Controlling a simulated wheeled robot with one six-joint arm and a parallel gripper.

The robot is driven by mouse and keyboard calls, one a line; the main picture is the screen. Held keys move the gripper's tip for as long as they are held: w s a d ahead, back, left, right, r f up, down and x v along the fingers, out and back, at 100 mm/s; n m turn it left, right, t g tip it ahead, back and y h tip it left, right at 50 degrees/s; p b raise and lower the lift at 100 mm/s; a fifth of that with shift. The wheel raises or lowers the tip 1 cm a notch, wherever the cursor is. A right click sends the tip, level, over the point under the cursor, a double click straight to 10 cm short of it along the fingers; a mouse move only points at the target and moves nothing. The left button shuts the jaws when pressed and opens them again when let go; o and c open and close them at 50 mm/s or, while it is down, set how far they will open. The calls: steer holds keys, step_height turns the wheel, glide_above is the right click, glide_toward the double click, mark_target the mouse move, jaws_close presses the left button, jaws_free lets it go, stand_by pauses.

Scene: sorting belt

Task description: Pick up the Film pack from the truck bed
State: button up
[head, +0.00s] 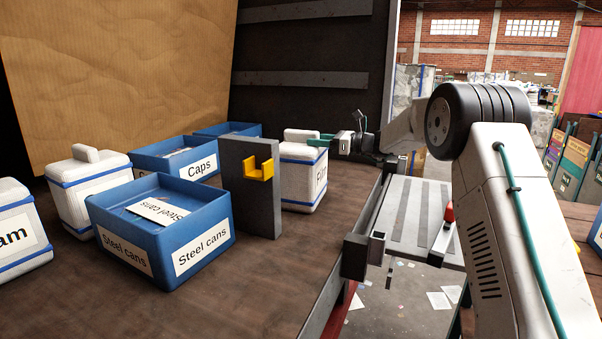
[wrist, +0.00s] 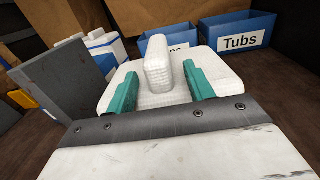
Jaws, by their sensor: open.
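The Film pack (head: 303,178) is a white wrapped block with blue bands and a raised grip on top. It stands on the truck bed (head: 310,255) behind a grey upright plate, which hides part of its label. In the wrist view its white top (wrist: 211,84) and raised grip (wrist: 158,62) fill the middle. My gripper (head: 318,140) is at the height of the pack's top. In the wrist view its teal fingers (wrist: 158,84) are open, one on each side of the raised grip, with gaps between.
The grey plate (head: 234,190) with a yellow bracket (head: 258,169) stands close left of the pack. Blue bins for Steel cans (head: 205,233) and Caps (head: 151,163) are further left. A Tubs bin (wrist: 258,27) is behind. Other white packs (head: 72,197) stand at left. The bed's edge is right.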

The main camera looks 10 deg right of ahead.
steer(key=shift+w+a, duration=0.35)
steer(key=shift+a, duration=0.2)
jaws_close()
stand_by(0.9)
steer(key=shift+r, duration=0.1)
